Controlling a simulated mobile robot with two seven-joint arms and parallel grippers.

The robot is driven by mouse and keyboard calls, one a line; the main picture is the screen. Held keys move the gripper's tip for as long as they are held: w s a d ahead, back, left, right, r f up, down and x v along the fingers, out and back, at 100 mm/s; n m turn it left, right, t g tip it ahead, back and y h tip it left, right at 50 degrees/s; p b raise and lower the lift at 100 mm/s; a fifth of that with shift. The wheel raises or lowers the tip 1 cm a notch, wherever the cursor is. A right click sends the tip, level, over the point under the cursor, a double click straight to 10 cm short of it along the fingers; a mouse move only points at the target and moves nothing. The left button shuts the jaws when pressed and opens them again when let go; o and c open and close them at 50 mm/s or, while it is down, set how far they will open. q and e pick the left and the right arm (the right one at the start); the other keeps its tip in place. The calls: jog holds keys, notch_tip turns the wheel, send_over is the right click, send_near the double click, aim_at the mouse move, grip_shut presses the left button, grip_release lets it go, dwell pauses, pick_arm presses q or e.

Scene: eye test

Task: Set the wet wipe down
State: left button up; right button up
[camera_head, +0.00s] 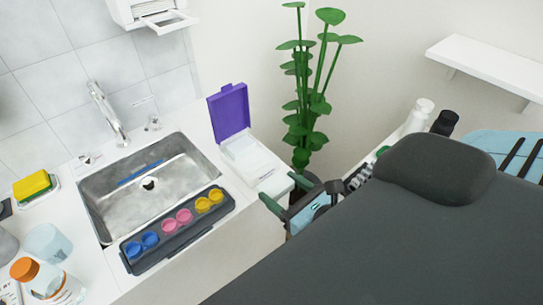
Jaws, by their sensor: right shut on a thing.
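My right gripper (286,193) is at the counter's right edge, beside the front end of the white wipe box (245,158). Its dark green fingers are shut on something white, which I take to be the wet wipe. The wipe is hard to tell apart from the white box and counter behind it, so its outline and whether it touches the counter are unclear. The box's purple lid (229,111) stands open. My left gripper is not in view.
A steel sink (100,185) with a faucet (108,112) is on the left. A dark tray (142,265) with blue, pink and yellow cups lies along its front. A green plant (308,90) stands behind the gripper. A dark padded headrest (435,165) fills the right.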

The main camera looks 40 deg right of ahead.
aim_at(279, 193)
jog(key=shift+s+a+r, duration=0.1)
jog(key=shift+s+a, duration=0.1)
jog(key=shift+s, duration=0.55)
jog(key=shift+s+a+r, duration=0.1)
jog(key=shift+s+a, duration=0.1)
jog(key=shift+s, duration=0.55)
jog(key=w+a+r+h, duration=0.1)
jog(key=w+a, duration=0.3)
jog(key=w, duration=0.1)
jog(key=shift+a+m, duration=0.15)
jog(key=shift+m, duration=0.25)
jog(key=shift+w+r, duration=0.1)
jog(key=shift+w, duration=0.05)
